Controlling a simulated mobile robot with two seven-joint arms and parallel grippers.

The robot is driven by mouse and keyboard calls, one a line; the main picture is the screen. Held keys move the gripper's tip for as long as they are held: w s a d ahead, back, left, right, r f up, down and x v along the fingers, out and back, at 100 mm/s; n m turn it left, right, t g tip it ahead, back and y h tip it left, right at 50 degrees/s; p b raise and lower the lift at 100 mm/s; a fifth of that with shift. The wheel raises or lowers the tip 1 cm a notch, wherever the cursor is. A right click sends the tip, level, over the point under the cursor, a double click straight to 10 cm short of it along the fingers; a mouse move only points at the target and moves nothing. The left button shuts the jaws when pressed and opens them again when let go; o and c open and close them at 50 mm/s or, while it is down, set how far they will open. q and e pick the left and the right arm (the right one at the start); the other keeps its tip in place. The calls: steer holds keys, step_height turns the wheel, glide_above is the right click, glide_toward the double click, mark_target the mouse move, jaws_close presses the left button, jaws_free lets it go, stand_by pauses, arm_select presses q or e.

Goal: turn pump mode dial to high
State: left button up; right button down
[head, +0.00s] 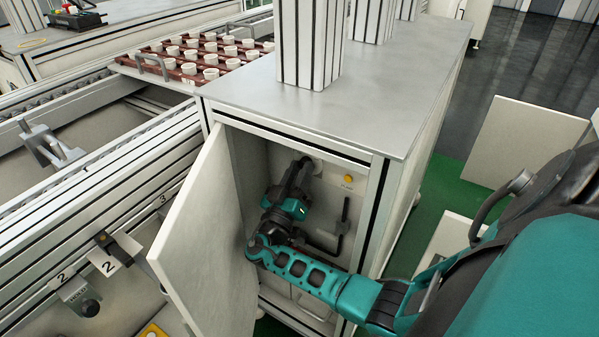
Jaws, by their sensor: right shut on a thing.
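A cabinet (378,205) under a grey top stands open, its white door (205,240) swung out to the left. My right arm reaches in from the right, and my right gripper (304,164) is at the upper back panel inside. It is shut on a small grey round part at the panel, which appears to be the pump mode dial (317,166). The fingers cover most of it, so its marks and setting cannot be read. My left gripper is not in view.
A yellow button (348,178) with a small label sits right of the gripper. A black bent handle (341,225) is below it. The open door and the cabinet's right frame border the arm. A conveyor (95,205) runs at left; a red tray (165,72) holds white pots.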

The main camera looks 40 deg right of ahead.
steer(key=c, duration=0.8)
jaws_free()
steer(key=shift+c, duration=0.2)
steer(key=v, duration=0.7)
steer(key=shift+a, duration=0.15)
steer(key=shift+f, duration=0.1)
steer(key=shift+s, duration=0.15)
